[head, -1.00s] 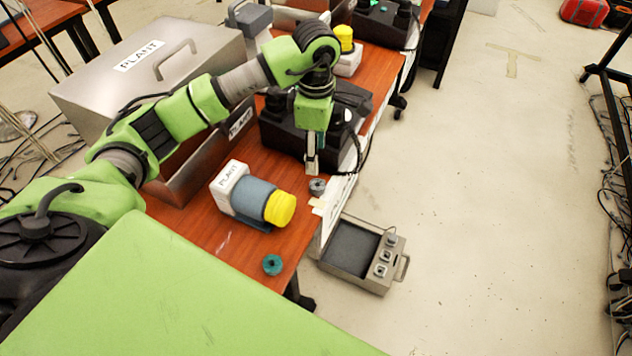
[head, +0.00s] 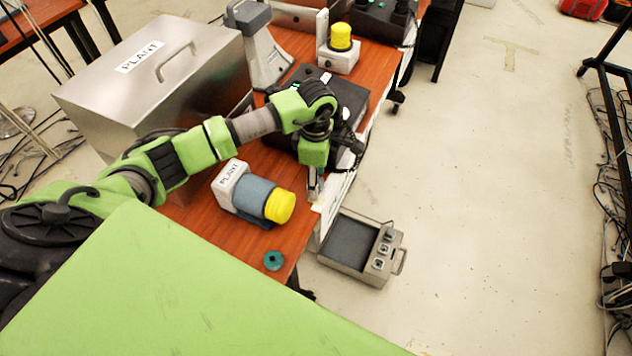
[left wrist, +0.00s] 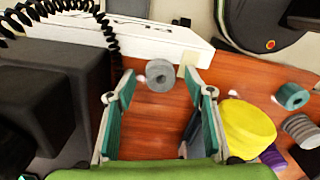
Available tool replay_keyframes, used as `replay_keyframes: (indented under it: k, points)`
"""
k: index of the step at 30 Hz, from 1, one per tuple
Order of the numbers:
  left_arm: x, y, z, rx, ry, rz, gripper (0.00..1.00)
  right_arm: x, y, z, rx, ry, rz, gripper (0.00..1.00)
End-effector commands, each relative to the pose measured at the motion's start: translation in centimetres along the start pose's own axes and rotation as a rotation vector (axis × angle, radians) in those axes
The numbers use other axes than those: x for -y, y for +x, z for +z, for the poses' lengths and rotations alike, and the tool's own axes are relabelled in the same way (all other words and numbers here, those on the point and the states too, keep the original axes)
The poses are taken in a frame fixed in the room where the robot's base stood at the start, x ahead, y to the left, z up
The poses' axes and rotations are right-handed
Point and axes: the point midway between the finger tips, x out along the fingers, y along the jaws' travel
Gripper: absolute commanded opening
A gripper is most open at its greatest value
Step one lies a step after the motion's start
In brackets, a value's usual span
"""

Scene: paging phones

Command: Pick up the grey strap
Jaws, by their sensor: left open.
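The grey strap, a small grey roll with a hole in its middle, shows in the left wrist view (left wrist: 160,74) on the red-brown table. My left gripper (left wrist: 160,84) is open, with one finger on each side of the strap and the strap near the fingertips. I cannot tell whether a finger touches it. In the head view my left gripper (head: 314,192) points down at the table's right edge and hides the strap. My right gripper is not in view.
A yellow-capped device (head: 255,198) stands left of the gripper; its cap (left wrist: 247,128) is close to the right finger in the wrist view. A teal roll (head: 273,260) lies nearer. A black phone (head: 335,100) stands behind, and a grey tray (head: 350,243) lies below the table edge.

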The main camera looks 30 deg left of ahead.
Motion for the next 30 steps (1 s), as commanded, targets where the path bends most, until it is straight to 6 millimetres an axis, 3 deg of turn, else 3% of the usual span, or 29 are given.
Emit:
replay_keyframes:
  k: [2,6,20,27,30]
  points:
    - [0.0,0.0,0.0,0.0,0.0,0.0,0.48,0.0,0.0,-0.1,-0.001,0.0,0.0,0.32]
    - [0.0,0.0,0.0,0.0,0.0,0.0,0.18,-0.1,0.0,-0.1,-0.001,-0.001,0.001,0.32]
    - [-0.1,-0.5,0.0,0.0,0.0,0.003,0.18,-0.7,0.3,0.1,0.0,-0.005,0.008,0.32]
    - [-0.1,-3.3,0.0,0.001,0.001,0.006,0.18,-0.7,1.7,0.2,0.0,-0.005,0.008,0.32]
    - [1.4,-4.8,0.0,0.0,0.004,0.004,0.18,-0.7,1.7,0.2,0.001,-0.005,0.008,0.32]
